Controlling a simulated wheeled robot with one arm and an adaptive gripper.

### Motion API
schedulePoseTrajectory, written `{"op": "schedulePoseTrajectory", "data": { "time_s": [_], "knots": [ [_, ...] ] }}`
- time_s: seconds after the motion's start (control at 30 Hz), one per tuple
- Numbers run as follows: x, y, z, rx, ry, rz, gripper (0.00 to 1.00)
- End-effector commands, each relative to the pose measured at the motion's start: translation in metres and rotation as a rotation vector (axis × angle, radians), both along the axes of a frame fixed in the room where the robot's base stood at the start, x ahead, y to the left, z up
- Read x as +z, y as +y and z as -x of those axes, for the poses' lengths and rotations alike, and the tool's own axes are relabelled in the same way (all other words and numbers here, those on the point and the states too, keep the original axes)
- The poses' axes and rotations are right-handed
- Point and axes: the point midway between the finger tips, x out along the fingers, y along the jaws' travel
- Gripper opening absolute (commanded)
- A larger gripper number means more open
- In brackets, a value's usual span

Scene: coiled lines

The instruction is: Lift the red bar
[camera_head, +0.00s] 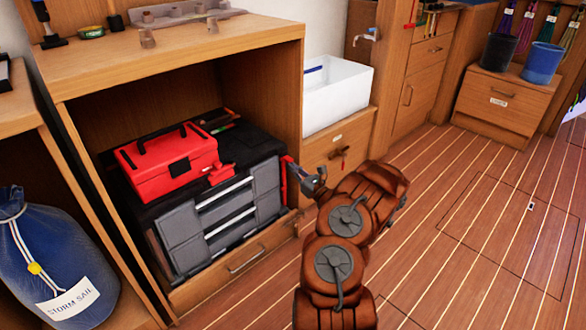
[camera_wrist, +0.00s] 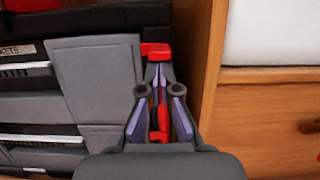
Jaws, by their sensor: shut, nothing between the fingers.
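The red bar (camera_head: 284,182) stands upright at the right front edge of the grey and black tool chest, inside the open cabinet. In the wrist view its red end (camera_wrist: 155,49) shows just beyond my fingertips, and more red shows through the gap between the fingers. My gripper (camera_head: 294,168) is at the bar, level with its upper part. In the wrist view my gripper (camera_wrist: 156,68) has its fingertips drawn together with nothing held between them. Whether the tips touch the bar cannot be told. The fingers hide part of the bar.
The tool chest (camera_head: 183,238) carries a red toolbox (camera_head: 168,160). The cabinet's right side panel (camera_wrist: 208,75) is close to the right of my gripper. The plank floor at right is clear.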

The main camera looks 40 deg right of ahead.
Motion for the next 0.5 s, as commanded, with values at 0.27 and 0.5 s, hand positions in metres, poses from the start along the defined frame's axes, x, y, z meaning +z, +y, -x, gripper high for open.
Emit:
{"op": "schedulePoseTrajectory", "data": {
  "time_s": [0.27,0.5],
  "knots": [
    [0.0093,0.0011,0.0013,-0.001,0.003,0.000,0.00],
    [0.0102,0.0009,0.0026,-0.001,0.003,0.002,0.00]
  ]
}}
